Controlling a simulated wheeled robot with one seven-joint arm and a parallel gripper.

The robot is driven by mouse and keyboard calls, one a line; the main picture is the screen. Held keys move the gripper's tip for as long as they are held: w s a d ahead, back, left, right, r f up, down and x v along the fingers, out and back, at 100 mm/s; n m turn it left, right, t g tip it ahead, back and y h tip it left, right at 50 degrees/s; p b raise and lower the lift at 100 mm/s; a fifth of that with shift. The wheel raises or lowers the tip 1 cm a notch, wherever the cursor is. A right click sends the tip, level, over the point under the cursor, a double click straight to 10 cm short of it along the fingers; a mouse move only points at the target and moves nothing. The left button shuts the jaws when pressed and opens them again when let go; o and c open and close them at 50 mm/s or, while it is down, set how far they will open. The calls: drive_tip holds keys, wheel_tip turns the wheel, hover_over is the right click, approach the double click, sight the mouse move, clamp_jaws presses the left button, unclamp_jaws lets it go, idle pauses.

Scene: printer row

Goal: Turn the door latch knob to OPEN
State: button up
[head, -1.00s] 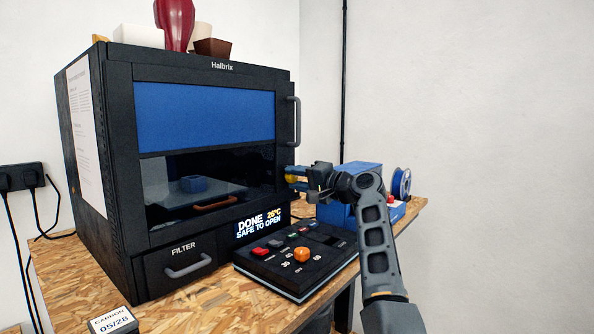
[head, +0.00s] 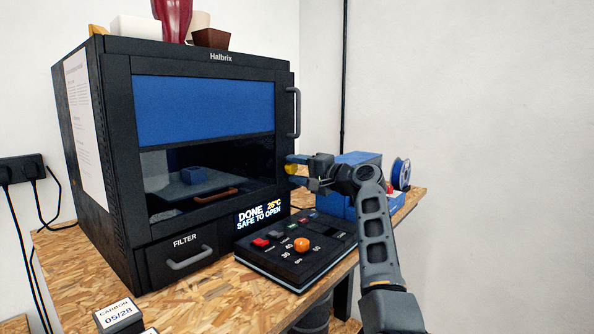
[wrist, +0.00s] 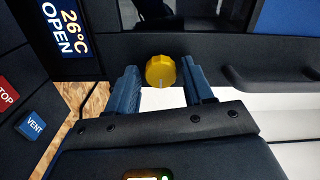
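The yellow door latch knob (wrist: 160,71) sits on the black front of the printer, near the upper middle of the wrist view. A short pale mark shows near its lower edge; no OPEN label for the knob is readable. In the head view the knob (head: 291,169) is at the right edge of the printer front, partly covered by the fingers. My gripper (wrist: 159,73) is open, with one blue finger on each side of the knob. A gap shows on the left side and a narrower one on the right. My gripper (head: 297,170) also shows in the head view.
The door handle (head: 297,112) stands out above the knob. The control panel (head: 290,252), with an orange dial and buttons, lies below my gripper. The display (head: 259,215) reads DONE, SAFE TO OPEN.

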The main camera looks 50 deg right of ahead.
drive_tip(key=shift+o, duration=0.8)
drive_tip(key=s+b, duration=0.1)
drive_tip(key=s, duration=0.6)
drive_tip(key=shift+s+d, duration=0.25)
drive_tip(key=shift+s, duration=0.15)
